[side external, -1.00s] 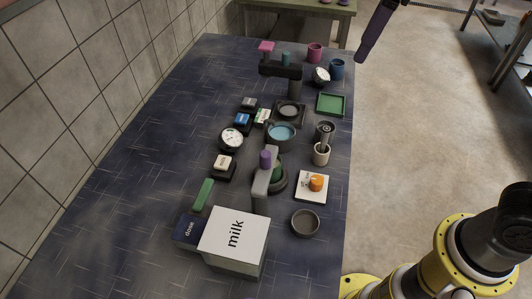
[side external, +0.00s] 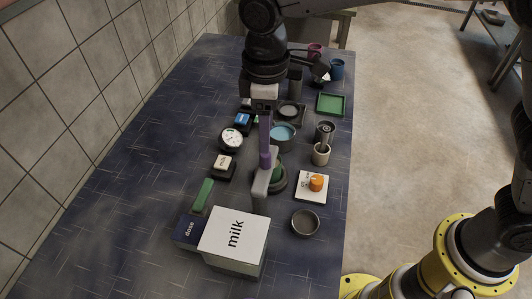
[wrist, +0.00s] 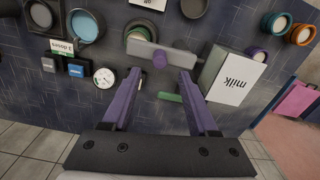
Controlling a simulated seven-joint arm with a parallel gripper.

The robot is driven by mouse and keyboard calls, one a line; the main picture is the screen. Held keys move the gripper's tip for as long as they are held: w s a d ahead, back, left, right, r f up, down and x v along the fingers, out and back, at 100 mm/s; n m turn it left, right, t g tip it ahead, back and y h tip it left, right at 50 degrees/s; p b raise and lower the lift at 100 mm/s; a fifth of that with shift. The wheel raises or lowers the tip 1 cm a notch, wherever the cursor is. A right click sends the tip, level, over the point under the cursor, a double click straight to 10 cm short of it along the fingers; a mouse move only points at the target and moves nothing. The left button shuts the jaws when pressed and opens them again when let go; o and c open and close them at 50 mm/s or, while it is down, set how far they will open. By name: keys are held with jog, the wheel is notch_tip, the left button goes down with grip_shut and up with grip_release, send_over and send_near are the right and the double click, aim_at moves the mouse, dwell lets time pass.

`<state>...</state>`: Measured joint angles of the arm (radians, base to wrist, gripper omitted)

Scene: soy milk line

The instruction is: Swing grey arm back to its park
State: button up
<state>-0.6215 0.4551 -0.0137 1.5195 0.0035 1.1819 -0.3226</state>
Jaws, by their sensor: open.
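Contact with the knob cannot be told. A green strip (side external: 203,194) lies left of the grey arm.
The milk box (side external: 238,232) and a dark dose box (side external: 187,231) stand in front. A dial (side external: 231,139), a blue-filled pot (side external: 283,133), a cream cup (side external: 321,155) and an orange knob on a white plate (side external: 316,183) are close by. The table's left side is clear.

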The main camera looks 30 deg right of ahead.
aim_at(266, 156)
notch_tip(266, 156, down, 8)
jog(key=shift+r, duration=0.15)
dwell(0.3)
grip_shut()
jog(key=shift+r, duration=0.1)
dwell(1.2)
